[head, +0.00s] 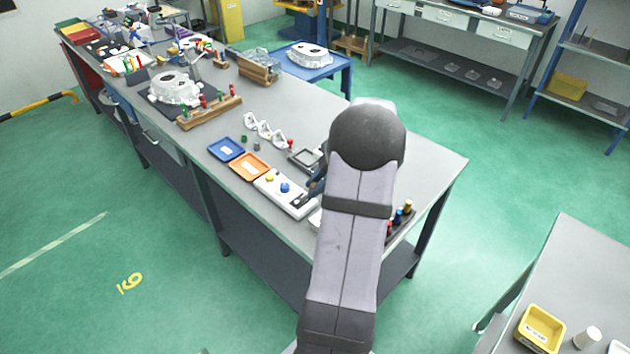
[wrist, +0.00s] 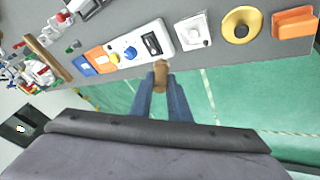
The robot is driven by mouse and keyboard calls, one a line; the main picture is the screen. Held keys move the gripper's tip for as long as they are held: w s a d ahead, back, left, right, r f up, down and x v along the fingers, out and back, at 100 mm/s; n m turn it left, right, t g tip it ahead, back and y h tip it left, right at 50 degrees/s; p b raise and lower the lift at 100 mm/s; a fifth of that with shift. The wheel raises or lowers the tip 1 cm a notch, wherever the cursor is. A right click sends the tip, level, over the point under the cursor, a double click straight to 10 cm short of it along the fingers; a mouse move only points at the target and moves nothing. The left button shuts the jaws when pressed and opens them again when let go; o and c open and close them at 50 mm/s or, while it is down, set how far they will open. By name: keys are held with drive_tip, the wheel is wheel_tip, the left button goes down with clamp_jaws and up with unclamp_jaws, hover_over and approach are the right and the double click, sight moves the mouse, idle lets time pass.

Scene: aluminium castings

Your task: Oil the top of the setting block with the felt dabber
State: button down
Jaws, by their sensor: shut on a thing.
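My gripper (wrist: 161,86) is shut on a brown, stubby thing (wrist: 161,70), which looks like the felt dabber, in the wrist view. The dabber appears over the bench's front edge, just below the white panel, and I cannot tell its height. A pale square plate with a small grey block on it (wrist: 193,31), perhaps the setting block, lies up and to the right of the dabber, apart from it. I cannot see any oil. In the head view my arm hides the dabber and most of this area.
A white panel (wrist: 139,44) with yellow and blue knobs lies left of the plate, beyond it orange (head: 249,166) and blue (head: 226,148) trays. A yellow disc with a dark centre (wrist: 241,26) and an orange block (wrist: 294,22) lie right. Castings (head: 174,88) stand farther along the bench.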

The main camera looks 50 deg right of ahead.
drive_tip(key=shift+f, duration=0.6)
